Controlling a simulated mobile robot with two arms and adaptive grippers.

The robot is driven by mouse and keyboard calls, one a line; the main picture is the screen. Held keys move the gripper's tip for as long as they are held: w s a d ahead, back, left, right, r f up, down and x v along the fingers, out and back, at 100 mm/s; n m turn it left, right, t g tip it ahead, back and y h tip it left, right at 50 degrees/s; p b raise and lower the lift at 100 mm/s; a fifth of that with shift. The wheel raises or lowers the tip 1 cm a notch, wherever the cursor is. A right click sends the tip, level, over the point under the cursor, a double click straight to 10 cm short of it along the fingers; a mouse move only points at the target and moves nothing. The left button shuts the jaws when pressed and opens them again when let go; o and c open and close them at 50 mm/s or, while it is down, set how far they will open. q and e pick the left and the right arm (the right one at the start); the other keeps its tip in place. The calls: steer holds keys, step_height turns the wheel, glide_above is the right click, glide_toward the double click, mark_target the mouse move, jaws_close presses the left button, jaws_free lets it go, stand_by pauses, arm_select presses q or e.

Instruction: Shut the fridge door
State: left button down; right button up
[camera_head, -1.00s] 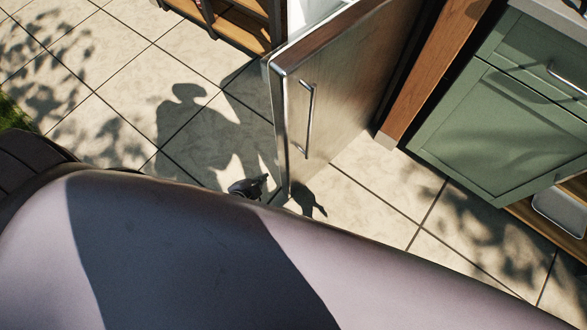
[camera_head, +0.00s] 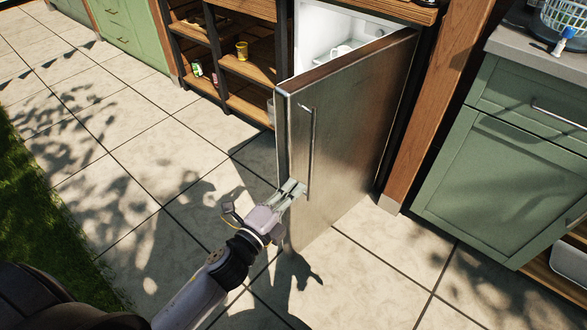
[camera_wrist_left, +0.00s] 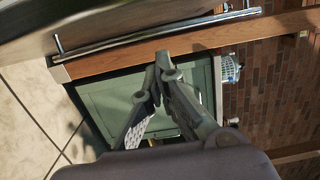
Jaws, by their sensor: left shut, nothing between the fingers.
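The fridge door (camera_head: 345,140) is a brushed metal panel that stands open, swung out from the fridge (camera_head: 345,35). A long bar handle (camera_head: 310,152) runs up its outer face near the free edge. The white inside shows above the door, with a white cup (camera_head: 341,51) in it. My left gripper (camera_head: 296,190) is shut and empty, at the door's outer face beside the lower end of the handle. I cannot tell whether it touches. In the left wrist view the shut fingertips (camera_wrist_left: 163,62) show, with the handle (camera_wrist_left: 155,32) above them. My right gripper is not in view.
A green cabinet (camera_head: 500,165) stands on the right, past a wooden post (camera_head: 432,100). Open wooden shelves (camera_head: 245,68) stand left of the fridge. The tiled floor (camera_head: 150,170) is clear in front.

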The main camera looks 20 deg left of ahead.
mark_target(293, 167)
arm_select(q)
steer(key=w, duration=0.2)
steer(key=w+a, duration=0.1)
steer(key=w, duration=0.1)
steer(key=w+a, duration=0.1)
steer(key=w, duration=0.2)
steer(key=shift+a, duration=0.1)
steer(key=shift+a, duration=0.15)
